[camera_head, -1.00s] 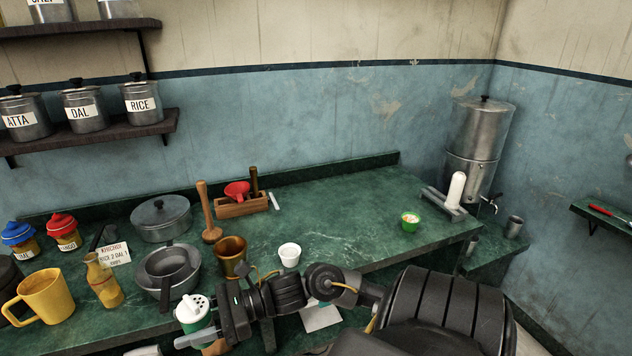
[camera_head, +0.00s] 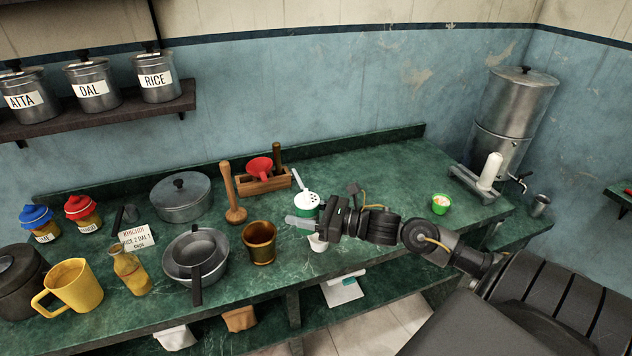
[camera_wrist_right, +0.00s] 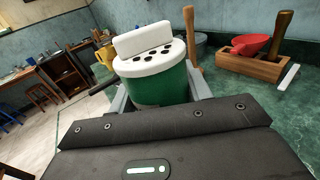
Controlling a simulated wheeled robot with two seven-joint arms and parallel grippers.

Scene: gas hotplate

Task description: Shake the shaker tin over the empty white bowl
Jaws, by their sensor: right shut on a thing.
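The shaker tin (camera_head: 307,202) has a green body and a white lid with dark holes. My right gripper (camera_head: 306,214) is shut on it, and the tin is held roughly upright above the counter. In the right wrist view the tin (camera_wrist_right: 160,86) sits between the fingers, lid up. The small white bowl (camera_head: 317,244) stands on the counter just below the gripper in the head view. The gripper hides its upper part, so its inside cannot be seen. My left gripper is not in view.
A brass mortar (camera_head: 260,243) stands left of the bowl. A wooden pestle (camera_head: 233,195) and a wooden caddy (camera_head: 265,183) with a red funnel stand behind. A small green bowl (camera_head: 441,204) is to the right. The green counter (camera_head: 380,165) is clear at the back right.

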